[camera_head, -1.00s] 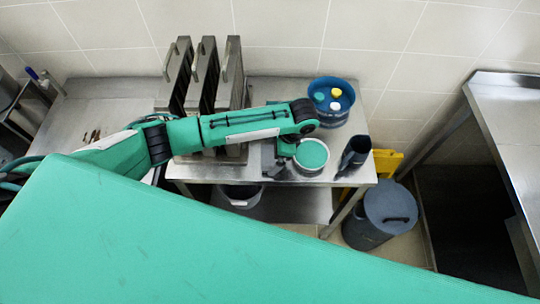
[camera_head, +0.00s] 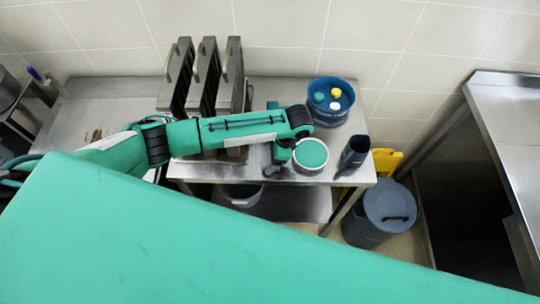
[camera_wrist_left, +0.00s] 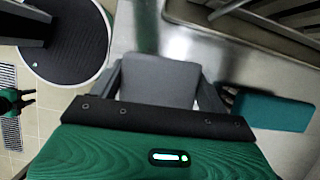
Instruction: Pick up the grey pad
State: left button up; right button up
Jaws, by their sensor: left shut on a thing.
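The grey pad (camera_wrist_left: 158,82) shows in the left wrist view as a plain grey block with a squared face. My left gripper (camera_wrist_left: 160,92) is shut on it, with a finger at each side of the pad. In the head view my left gripper (camera_head: 277,158) is low over the steel table, just left of the teal-topped tub. The arm hides much of the gripper there, and I cannot make out the pad clearly.
A teal block (camera_wrist_left: 270,110) lies right of the pad. The white-rimmed tub (camera_head: 310,155), blue bucket (camera_head: 332,103) and dark jug (camera_head: 354,154) stand close by on the steel table (camera_head: 335,178). Upright metal filters (camera_head: 203,80) stand behind the arm.

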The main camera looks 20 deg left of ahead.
aim_at(264, 154)
pick_arm(q)
jog(key=shift+r, duration=0.55)
notch_tip(264, 154, up, 4)
jog(key=shift+r+b, duration=0.2)
jog(key=shift+b, duration=0.5)
notch_tip(264, 154, up, 14)
jog(key=p, duration=0.1)
jog(key=shift+r, duration=0.2)
